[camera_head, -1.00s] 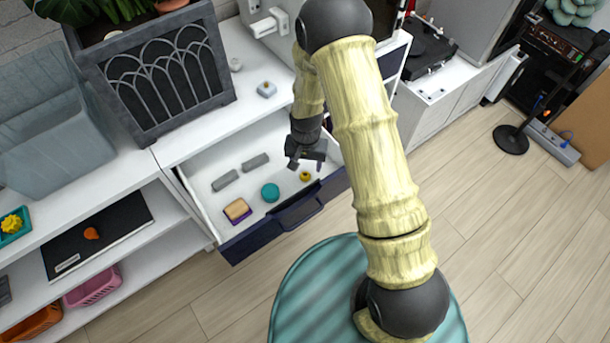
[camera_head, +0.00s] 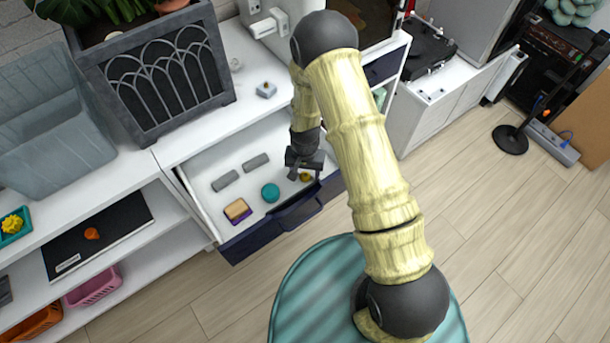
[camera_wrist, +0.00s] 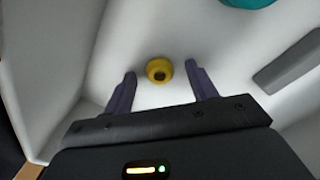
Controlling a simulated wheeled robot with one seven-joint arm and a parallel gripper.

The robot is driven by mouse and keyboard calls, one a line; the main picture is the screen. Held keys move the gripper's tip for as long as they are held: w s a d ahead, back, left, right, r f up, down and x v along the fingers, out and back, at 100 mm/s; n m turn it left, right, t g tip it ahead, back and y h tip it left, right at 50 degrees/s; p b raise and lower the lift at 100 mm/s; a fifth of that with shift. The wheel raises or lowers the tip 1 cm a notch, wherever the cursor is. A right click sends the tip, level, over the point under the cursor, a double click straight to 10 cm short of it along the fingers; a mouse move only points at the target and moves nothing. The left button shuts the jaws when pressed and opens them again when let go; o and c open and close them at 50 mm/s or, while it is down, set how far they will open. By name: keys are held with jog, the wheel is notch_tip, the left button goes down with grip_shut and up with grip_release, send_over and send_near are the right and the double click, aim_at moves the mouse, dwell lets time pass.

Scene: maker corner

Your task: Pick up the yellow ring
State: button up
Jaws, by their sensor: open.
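The yellow ring (camera_head: 305,177) lies on the white floor of the open drawer (camera_head: 208,167), near its front right part. In the wrist view the yellow ring (camera_wrist: 159,70) sits just beyond my two dark fingertips, roughly midway between them. My gripper (camera_head: 304,173) hangs low over the drawer, close to the ring and partly covering it in the head view. Drawer walls rise close to the ring.
In the drawer are a teal round piece (camera_head: 270,192), two grey bars (camera_head: 225,180) and a tan and purple block (camera_head: 237,210). The drawer's dark front (camera_head: 290,215) stands close to my gripper.

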jog(key=c, duration=1.1)
jog(key=shift+o, duration=0.2)
jog(key=shift+r, duration=0.1)
notch_tip(320, 180, up, 10)
dwell(0.4)
